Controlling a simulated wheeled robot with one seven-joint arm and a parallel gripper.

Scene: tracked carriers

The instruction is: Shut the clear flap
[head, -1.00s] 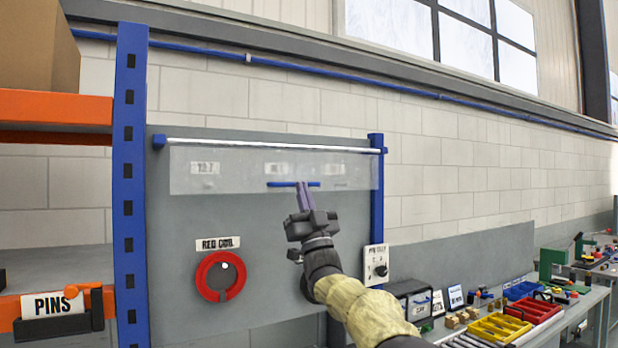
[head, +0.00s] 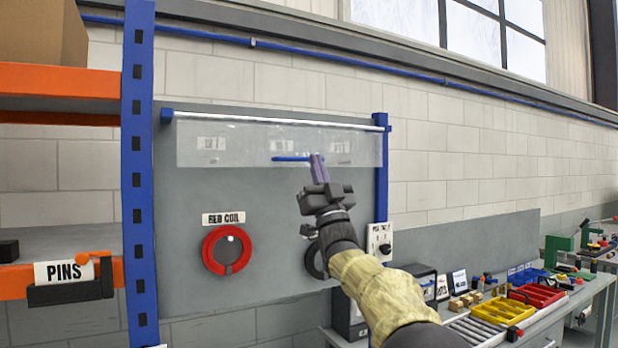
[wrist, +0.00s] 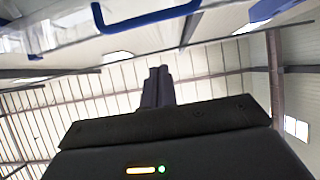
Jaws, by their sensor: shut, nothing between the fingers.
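The clear flap (head: 235,150) is a see-through panel along a pale rod (head: 270,119) at the top of a grey board. Labels behind it show faintly through it. Its blue handle (head: 290,159) is near the lower edge and also shows at the top of the wrist view (wrist: 150,17). How far the flap stands out from the board is hard to tell. My gripper (head: 316,156) is shut and empty, with its fingertips overlapping the handle's right end in the head view. In the wrist view its fingers (wrist: 158,72) appear apart from the handle.
A red coil (head: 227,250) hangs on the board, with a dark one (head: 313,262) partly behind my arm. A small box with a knob (head: 379,240) is at right. Blue posts (head: 381,190) frame the board. An orange shelf (head: 60,82) stands left, a cluttered bench right.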

